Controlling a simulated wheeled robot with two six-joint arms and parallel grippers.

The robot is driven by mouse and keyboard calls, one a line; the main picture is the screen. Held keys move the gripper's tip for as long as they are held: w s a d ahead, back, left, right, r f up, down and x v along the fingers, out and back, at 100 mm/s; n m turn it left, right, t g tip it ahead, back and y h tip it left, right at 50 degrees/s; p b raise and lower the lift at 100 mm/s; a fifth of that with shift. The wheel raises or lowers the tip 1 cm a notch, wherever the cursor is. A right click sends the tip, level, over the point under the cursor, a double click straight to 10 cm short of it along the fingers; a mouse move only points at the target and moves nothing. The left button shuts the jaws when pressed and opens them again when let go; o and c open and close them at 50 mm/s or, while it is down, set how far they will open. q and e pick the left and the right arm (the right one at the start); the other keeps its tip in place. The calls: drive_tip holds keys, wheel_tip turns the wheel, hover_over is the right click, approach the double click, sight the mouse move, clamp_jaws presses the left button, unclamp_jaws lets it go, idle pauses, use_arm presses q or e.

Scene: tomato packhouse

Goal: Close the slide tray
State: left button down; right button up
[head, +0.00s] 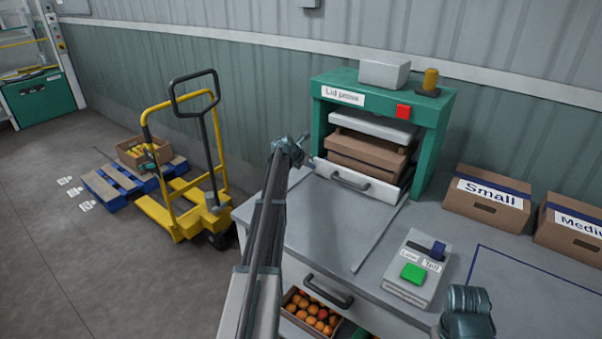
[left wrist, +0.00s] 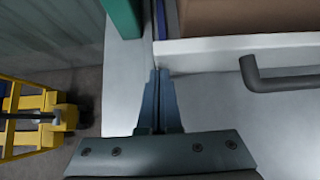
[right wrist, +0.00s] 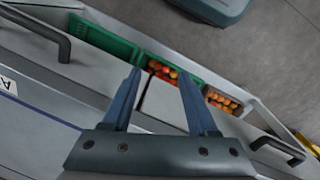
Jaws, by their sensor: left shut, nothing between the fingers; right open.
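The slide tray (head: 362,192) has a white front with a dark bar handle (head: 350,180) and sits at the mouth of the green lid press (head: 438,130). A brown box (head: 366,155) is on it, under the press's pale plate. The tray's front stands a little forward of the press posts. My left gripper (head: 305,138) is shut and empty at the tray's left front corner. In the left wrist view its fingertips (left wrist: 158,74) are close to the left end of the tray front (left wrist: 200,52); contact is unclear. My right gripper (right wrist: 160,76) is open and empty, away from the tray.
A control box (head: 415,272) with a green button stands on the worktop. Cartons marked Small (head: 487,199) and Medium (head: 575,226) are at the right. Below the worktop, a drawer handle (head: 328,292) and tomatoes (head: 312,315) show. A yellow pallet truck (head: 170,212) stands on the floor.

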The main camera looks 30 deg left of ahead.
use_arm(q)
drive_tip(key=shift+w, duration=1.15)
drive_tip(key=shift+w+r, duration=0.1)
drive_tip(key=shift+w, duration=0.15)
drive_tip(key=shift+s, duration=0.4)
drive_tip(key=s, duration=0.3)
drive_tip(key=shift+d, duration=0.1)
drive_tip(key=p+v, duration=0.7)
drive_tip(key=v, duration=0.3)
drive_tip(key=shift+s, duration=0.45)
